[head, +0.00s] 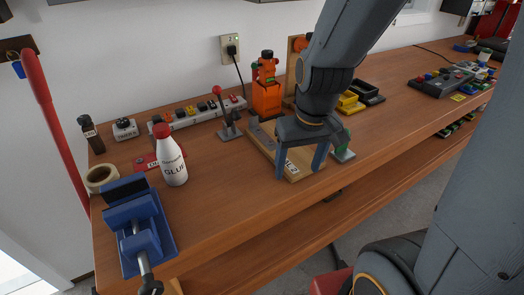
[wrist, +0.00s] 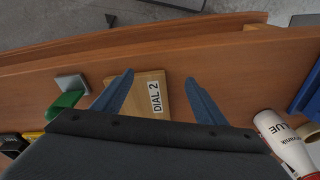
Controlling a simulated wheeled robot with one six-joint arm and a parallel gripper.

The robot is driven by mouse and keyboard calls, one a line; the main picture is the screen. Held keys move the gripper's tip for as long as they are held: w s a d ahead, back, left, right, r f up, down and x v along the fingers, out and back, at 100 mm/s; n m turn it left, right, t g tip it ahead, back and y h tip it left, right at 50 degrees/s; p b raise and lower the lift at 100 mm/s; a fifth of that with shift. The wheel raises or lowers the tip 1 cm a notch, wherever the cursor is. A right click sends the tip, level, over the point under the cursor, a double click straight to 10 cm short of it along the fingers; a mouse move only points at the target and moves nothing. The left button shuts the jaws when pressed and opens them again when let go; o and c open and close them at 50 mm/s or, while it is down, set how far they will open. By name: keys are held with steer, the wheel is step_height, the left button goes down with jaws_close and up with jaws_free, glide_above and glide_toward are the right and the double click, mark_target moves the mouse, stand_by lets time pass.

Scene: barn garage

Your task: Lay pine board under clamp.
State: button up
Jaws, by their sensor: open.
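A pale wooden board labelled "DIAL 2" (head: 292,168) lies flat on the workbench; it also shows in the wrist view (wrist: 151,82). I cannot tell for sure whether it is the pine board. My gripper (head: 298,174) is open, pointing down over the board's near end. In the wrist view its fingers (wrist: 159,76) stand on either side of the board, with no visible grip on it. A toggle clamp with a red knob (head: 229,122) stands left of the board. A green-handled device on a grey plate (head: 343,153) stands right of it, partly hidden by my gripper.
A white glue bottle (head: 171,162) and a blue vise (head: 136,220) stand to the left. Yellow and black trays (head: 352,103) lie right. The bench front near the board is clear.

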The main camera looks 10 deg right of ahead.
steer(key=o, duration=0.8)
steer(key=w+r+n, duration=0.1)
steer(key=w, duration=0.2)
steer(key=w+d+r+n+t+b, duration=0.1)
steer(key=w, duration=0.3)
steer(key=w+r+n+t+y, duration=0.1)
steer(key=w, duration=0.3)
steer(key=shift+d+r, duration=0.2)
steer(key=shift+d, duration=0.1)
steer(key=shift+c, duration=0.2)
steer(key=shift+t, duration=0.3)
steer(key=shift+x, duration=3.75)
